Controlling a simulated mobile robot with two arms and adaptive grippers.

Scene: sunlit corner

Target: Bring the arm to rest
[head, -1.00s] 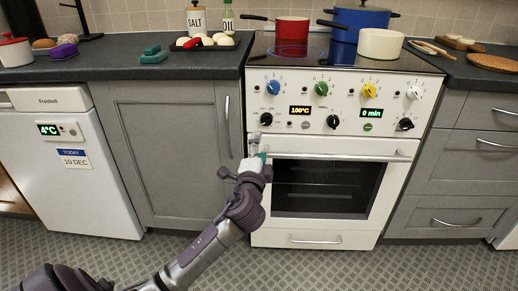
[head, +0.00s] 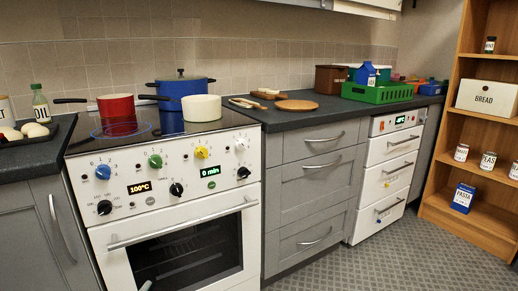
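Neither of my grippers can be made out in the head view. A small pale tip shows at the bottom edge in front of the oven window; it may be part of my arm, but too little shows to tell. The white oven (head: 215,204) stands at the left with its door shut and its handle (head: 185,222) clear of any gripper. Its displays read 100°C and 0 min.
On the hob stand a red pan (head: 116,107), a blue pot (head: 184,92) and a cream pan (head: 202,109). A green crate (head: 378,94) sits on the right counter. A wooden shelf (head: 463,128) stands at far right. The floor (head: 400,255) is clear.

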